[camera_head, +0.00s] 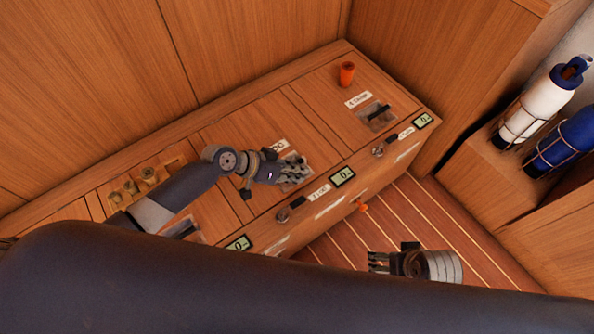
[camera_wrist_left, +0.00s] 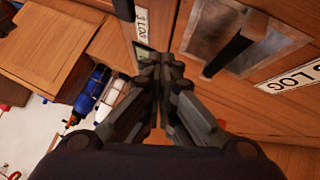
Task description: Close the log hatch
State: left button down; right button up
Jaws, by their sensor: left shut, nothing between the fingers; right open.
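The log hatch (camera_head: 245,130) is a wooden panel in the middle of the bench top. It looks about level with the bench, but I cannot tell if it is fully seated. Its white label (camera_head: 281,146) is partly covered by my left gripper (camera_head: 302,172), which is shut and empty over the panel's front part. In the left wrist view the LOG label (camera_wrist_left: 290,79) and a grey plate with a dark handle (camera_wrist_left: 228,53) lie right of the shut fingers (camera_wrist_left: 160,62). My right gripper (camera_head: 378,262) is open and empty over the floor.
An orange cup (camera_head: 347,74) stands at the bench's back right, near another labelled handle plate (camera_head: 376,116). Small displays (camera_head: 343,177) and dark levers (camera_head: 290,208) line the front edge. Bottles (camera_head: 545,100) stand in racks at the right.

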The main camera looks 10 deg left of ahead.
pick_arm(q)
jog(key=v, duration=1.2)
